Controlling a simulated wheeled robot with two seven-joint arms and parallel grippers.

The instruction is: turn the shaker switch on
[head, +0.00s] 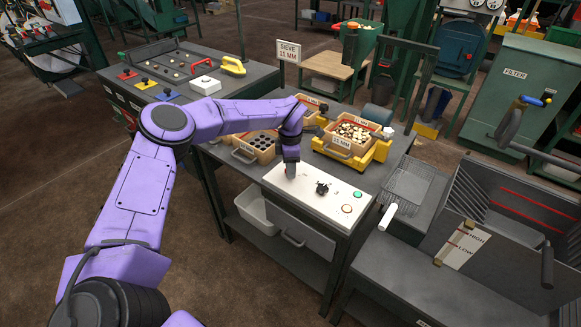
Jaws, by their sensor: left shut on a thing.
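The white control panel (318,195) is on the front of the shaker bench in the middle of the head view. It carries a black rotary knob (322,187), a green button (357,195) and an orange-red button (347,208). My left gripper (290,173) points down at the left part of the panel, left of the black knob and apart from it. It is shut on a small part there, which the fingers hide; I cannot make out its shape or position. My right gripper is out of view.
Behind the panel, a yellow shaker frame (378,154) holds a wooden sieve box (350,135) of nuts. A box with round holes (262,146) stands left of it. A wire basket (408,184) lies right. A SIEVE 11 MM sign (289,52) stands behind.

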